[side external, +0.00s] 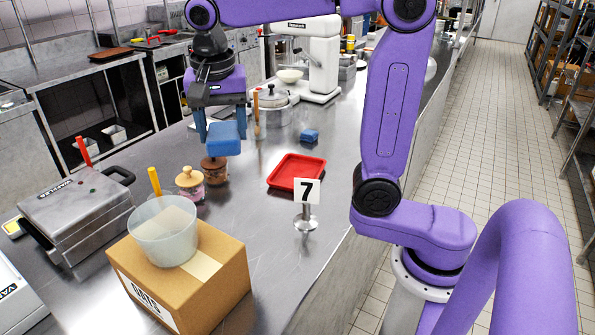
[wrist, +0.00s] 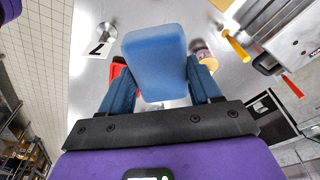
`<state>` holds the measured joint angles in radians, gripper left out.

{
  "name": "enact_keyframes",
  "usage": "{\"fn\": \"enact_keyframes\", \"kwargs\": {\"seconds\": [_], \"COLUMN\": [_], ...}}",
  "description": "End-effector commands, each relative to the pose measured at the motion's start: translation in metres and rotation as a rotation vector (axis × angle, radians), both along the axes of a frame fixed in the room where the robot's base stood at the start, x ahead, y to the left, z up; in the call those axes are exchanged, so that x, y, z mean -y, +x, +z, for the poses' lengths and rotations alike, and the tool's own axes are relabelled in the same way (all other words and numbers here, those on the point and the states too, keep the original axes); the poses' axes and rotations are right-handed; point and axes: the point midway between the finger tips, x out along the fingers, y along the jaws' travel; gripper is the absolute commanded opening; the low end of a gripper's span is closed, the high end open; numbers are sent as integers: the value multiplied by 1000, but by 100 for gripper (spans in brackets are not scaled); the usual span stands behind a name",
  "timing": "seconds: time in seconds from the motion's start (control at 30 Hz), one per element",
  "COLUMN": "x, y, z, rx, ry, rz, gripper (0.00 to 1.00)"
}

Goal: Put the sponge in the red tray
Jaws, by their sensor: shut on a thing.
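A blue sponge (side external: 223,138) is held between the fingers of my gripper (side external: 222,128), up above the steel counter. It also shows in the wrist view (wrist: 155,62), where it fills the space between the two blue fingers. The red tray (side external: 297,171) lies on the counter to the right of and below my gripper in the side view. It looks empty there. In the wrist view only a part of the red tray (wrist: 117,70) shows, beside the left finger, and the sponge and finger hide the rest.
A brown jar (side external: 215,170) stands beneath the sponge, with a pink-yellow jar (side external: 189,183) beside it. A number 7 sign (side external: 306,195) stands close in front of the tray. A second blue block (side external: 309,135) lies behind the tray. A cardboard box (side external: 222,270) carries a clear tub (side external: 163,236).

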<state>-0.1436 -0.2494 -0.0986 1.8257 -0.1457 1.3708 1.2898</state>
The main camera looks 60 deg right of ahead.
Motion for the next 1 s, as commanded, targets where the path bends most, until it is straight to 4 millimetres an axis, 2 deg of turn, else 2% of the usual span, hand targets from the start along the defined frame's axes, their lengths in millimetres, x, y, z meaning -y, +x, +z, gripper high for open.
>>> {"fn": "enact_keyframes", "kwargs": {"seconds": [0.03,0.2,0.3,0.4,0.6,0.77,1.0], "x": [27,104,146,179,221,244,242], "y": [-2,-17,-34,-51,-81,-102,-102], "z": [0,-2,-3,-6,-10,-13,-55], "rx": [2,2,2,2,1,1,-7], "ry": [0,1,1,0,0,0,-2], "rz": [-63,-261,-376,-477,-621,-709,-702], "gripper": [34,34,34,34,34,34,34]}}
